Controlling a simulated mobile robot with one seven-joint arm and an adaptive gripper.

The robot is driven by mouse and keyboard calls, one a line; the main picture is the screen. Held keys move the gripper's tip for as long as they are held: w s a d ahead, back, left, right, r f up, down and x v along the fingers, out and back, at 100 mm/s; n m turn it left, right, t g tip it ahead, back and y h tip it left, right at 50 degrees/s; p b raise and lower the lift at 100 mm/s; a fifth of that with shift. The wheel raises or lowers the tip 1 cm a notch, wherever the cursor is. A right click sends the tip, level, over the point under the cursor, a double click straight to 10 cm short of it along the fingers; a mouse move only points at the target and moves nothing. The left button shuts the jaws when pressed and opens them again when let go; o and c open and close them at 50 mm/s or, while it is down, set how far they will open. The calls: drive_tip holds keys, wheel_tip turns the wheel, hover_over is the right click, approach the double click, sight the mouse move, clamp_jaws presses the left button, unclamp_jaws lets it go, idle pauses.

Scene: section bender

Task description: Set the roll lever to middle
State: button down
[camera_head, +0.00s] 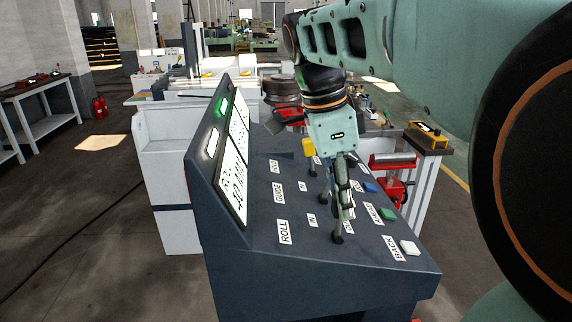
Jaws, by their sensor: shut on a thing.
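The control panel (262,258) has a sloped dark top with rows of labels. The ROLL label (284,232) and an IN label (311,220) are in the nearest row. The roll lever (337,237) rises from that row; its base shows, and its upper part is hidden by the fingers. My gripper (345,212) points down over the panel and is shut on the roll lever. The exact tilt of the lever cannot be told. Another lever (324,197) stands just behind, in the GUIDE (278,192) row, close to the fingers.
A yellow-topped lever (308,148) stands farther back. A green button (388,214) and a white button (409,247) are on the panel's right side. An upright display (233,165) borders the left. A red vise-like part (393,161) is beyond the panel.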

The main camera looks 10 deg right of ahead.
drive_tip(key=d+y, duration=0.1)
drive_tip(key=d+y+p, duration=0.1)
drive_tip(key=d+y, duration=0.1)
drive_tip(key=shift+f+y, duration=0.25)
drive_tip(key=shift+y, duration=0.15)
drive_tip(key=c, duration=1.7)
unclamp_jaws()
drive_tip(key=shift+a, duration=0.1)
drive_tip(key=shift+r, duration=0.1)
drive_tip(key=r, duration=0.8)
drive_tip(key=d+r, duration=0.1)
drive_tip(key=r, duration=0.2)
drive_tip(key=shift+d+r, duration=0.1)
drive_tip(key=shift+r, duration=0.3)
